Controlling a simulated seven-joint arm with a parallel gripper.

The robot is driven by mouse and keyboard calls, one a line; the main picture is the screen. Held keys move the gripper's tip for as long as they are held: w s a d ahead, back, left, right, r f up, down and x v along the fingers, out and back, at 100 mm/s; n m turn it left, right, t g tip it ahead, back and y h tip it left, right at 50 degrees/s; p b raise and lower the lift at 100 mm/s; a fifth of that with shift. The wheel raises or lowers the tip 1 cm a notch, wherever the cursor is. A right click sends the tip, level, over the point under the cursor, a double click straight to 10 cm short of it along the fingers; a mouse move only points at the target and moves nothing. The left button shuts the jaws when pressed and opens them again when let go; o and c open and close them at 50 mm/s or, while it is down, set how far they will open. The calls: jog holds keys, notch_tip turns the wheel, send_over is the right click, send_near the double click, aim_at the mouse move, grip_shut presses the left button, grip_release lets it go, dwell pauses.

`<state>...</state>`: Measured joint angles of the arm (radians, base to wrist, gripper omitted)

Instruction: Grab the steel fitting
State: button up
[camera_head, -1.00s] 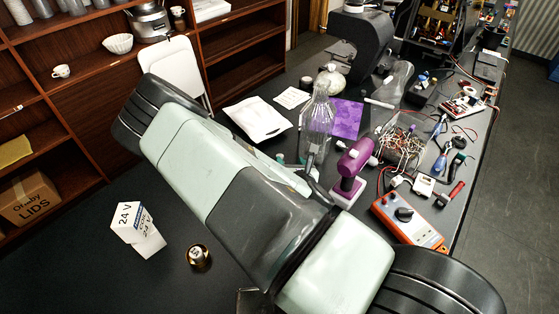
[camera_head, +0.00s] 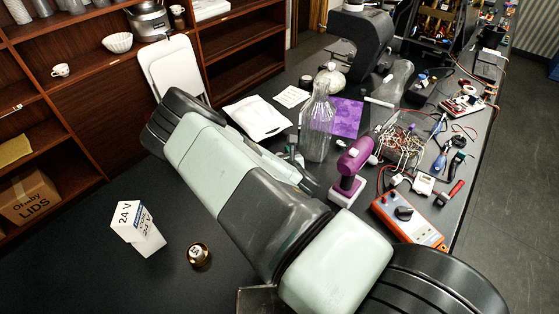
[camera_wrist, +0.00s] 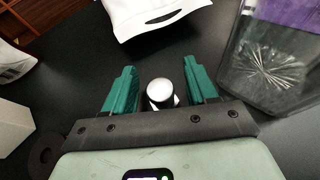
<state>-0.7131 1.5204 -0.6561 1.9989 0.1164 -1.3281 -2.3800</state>
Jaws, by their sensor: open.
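The steel fitting (camera_wrist: 161,92), a small part with a bright round top, stands on the dark table in the wrist view. My gripper (camera_wrist: 159,82) is open, with one green finger on each side of the fitting and gaps between. The fitting's lower part is partly hidden by the gripper's body. In the head view my arm covers much of the table, and the green fingers show only slightly beside the glass bottle. I cannot make out the fitting there.
A clear glass bottle (camera_head: 318,130) stands close to the right of my gripper. A white bag (camera_head: 257,118) lies behind it.

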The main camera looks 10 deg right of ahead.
jog(key=shift+w+a+f, duration=0.1)
jog(key=shift+w+f, duration=0.1)
jog(key=shift+w, duration=0.15)
jog(key=shift+c, duration=0.3)
grip_shut()
jog(key=shift+r, duration=0.1)
